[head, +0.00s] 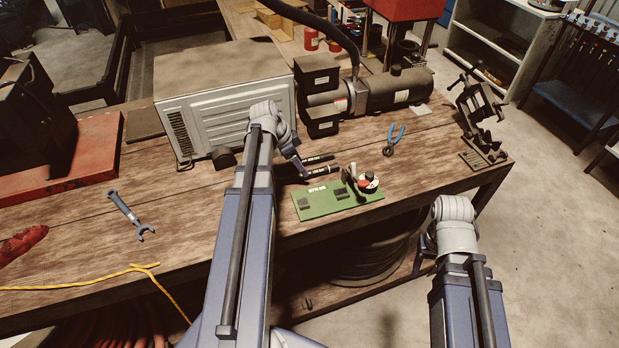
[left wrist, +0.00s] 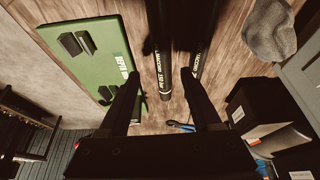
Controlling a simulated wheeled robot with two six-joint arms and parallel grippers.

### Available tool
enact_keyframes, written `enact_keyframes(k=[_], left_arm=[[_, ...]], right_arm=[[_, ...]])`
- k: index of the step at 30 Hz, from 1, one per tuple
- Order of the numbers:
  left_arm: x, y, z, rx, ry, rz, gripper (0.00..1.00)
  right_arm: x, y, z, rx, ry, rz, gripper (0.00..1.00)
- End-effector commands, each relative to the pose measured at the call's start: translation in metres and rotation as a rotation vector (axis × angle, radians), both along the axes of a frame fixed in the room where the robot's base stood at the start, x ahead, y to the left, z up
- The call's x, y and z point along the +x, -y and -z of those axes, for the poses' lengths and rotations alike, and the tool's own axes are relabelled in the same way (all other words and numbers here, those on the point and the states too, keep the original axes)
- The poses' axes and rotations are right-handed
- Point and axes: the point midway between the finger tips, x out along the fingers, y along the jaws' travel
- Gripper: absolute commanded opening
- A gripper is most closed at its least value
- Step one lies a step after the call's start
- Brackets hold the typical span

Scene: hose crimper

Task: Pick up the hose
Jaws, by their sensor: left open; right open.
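Two black hoses with white print lie side by side on the wooden bench: the nearer hose (head: 325,170) and the farther hose (head: 318,160). In the left wrist view the nearer hose (left wrist: 165,80) appears between my open fingers, and the farther hose (left wrist: 207,45) lies beyond the right finger. My left gripper (head: 298,166) is open at the hoses' left ends, fingers pointing at the bench; it also shows in the left wrist view (left wrist: 160,82). I cannot tell whether it touches a hose. My right gripper (head: 418,262) is open, low by the bench's front edge, partly hidden by its wrist.
A green board (head: 318,208) with black blocks lies just in front of the hoses. A red and white round part (head: 368,182) stands on it. Blue pliers (head: 393,140), a black machine (head: 395,90) and a grey box (head: 225,95) are behind. A wrench (head: 132,215) lies left.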

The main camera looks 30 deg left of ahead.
Motion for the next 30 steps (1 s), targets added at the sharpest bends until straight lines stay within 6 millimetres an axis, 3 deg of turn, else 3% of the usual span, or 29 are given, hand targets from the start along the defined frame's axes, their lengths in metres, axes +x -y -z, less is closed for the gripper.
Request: enact_keyframes(k=[7,18,26,30], left_arm=[[0.004,0.002,0.008,0.000,0.000,0.000,0.65],[0.022,0.013,0.046,0.000,0.000,-0.001,0.65],[0.022,0.014,0.045,0.000,0.000,-0.002,0.65],[0.022,0.014,0.045,0.000,0.000,-0.001,0.50]], right_arm=[[0.000,0.000,0.008,0.000,0.000,0.000,0.59],[0.000,0.000,0.046,0.000,0.000,0.001,0.59],[0.000,0.000,0.045,0.000,0.000,0.001,0.59],[0.000,0.000,0.045,0.000,0.000,0.001,0.59]])
